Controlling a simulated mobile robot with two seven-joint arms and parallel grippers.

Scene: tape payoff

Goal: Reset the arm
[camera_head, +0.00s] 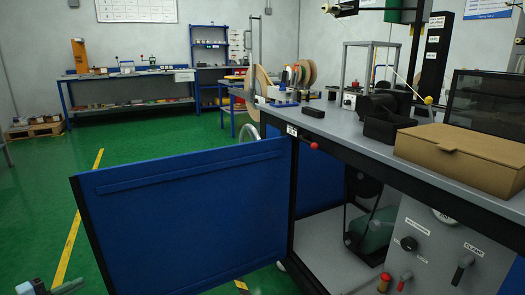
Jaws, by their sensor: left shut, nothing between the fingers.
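My left gripper (70,285) shows only in part at the bottom left corner, low over the green floor. It is shut and empty, and most of it is cut off by the picture's lower edge. It is apart from the blue panel (185,215), which stands to its right. My right gripper is out of view.
A grey-topped workbench (350,128) fills the right side, with a cardboard box (465,157) and a black device (388,115) on it. A far bench (130,75) stands at the back. Green floor (130,150) is clear between.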

